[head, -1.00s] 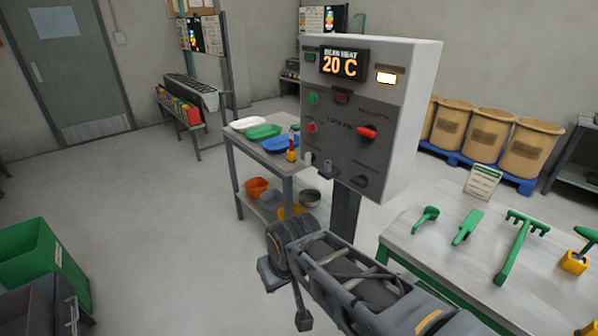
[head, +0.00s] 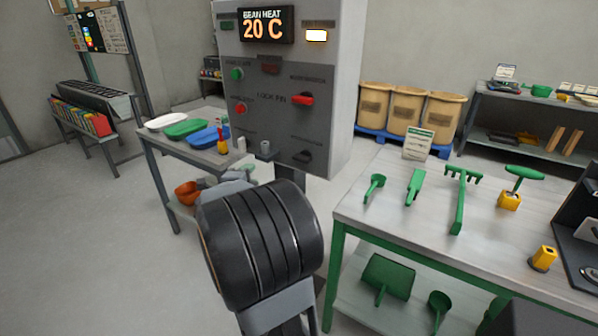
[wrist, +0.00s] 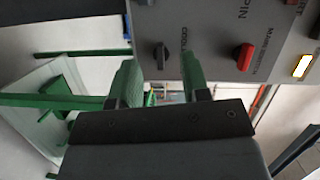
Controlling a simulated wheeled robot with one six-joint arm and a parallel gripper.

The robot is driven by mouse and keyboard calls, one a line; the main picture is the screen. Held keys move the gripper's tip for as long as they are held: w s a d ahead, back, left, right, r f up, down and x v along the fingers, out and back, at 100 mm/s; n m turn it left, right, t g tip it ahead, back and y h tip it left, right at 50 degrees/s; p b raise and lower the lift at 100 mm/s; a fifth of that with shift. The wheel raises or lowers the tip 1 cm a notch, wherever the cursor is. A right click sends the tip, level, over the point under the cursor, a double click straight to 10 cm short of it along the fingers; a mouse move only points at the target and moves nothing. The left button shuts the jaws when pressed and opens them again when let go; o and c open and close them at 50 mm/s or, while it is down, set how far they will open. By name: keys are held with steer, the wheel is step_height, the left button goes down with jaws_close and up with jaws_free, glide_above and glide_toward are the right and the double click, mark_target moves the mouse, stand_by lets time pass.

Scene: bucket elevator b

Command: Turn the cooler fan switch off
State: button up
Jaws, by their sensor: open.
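The grey control panel (head: 345,100) stands ahead, with a lit display reading 20 C. Its black knob (head: 302,156) at the lower right sits below a red knob (head: 302,99). In the wrist view, which is turned sideways, the black knob (wrist: 160,55) has a partly hidden label starting like "COOL", and the red knob (wrist: 245,57) is to its right. My gripper (wrist: 160,80) is open and empty. Its two green-looking fingers lie either side of the black knob's line in the picture, apparently short of it. In the head view my arm hides the gripper.
A lit white lamp (head: 316,36) is on the panel's upper right. A table (head: 350,205) with green tools stands close on the right. A shelf table (head: 160,142) with coloured trays is left of the panel. Open floor (head: 80,240) lies at the left.

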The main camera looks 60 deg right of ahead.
mark_target(300, 161)
steer(key=s+d+m+g, duration=0.1)
steer(key=d, duration=0.4)
steer(key=s+d+f+m+g+h, duration=0.1)
steer(key=s+d+m+g, duration=0.1)
steer(key=d, duration=0.4)
steer(key=s+d+f+m+g, duration=0.1)
steer(key=s+d+m+g, duration=0.1)
steer(key=d, duration=0.4)
steer(key=shift+s+d+h, duration=0.15)
steer(key=shift+d+h, duration=0.05)
steer(key=shift+h, duration=0.1)
jaws_close()
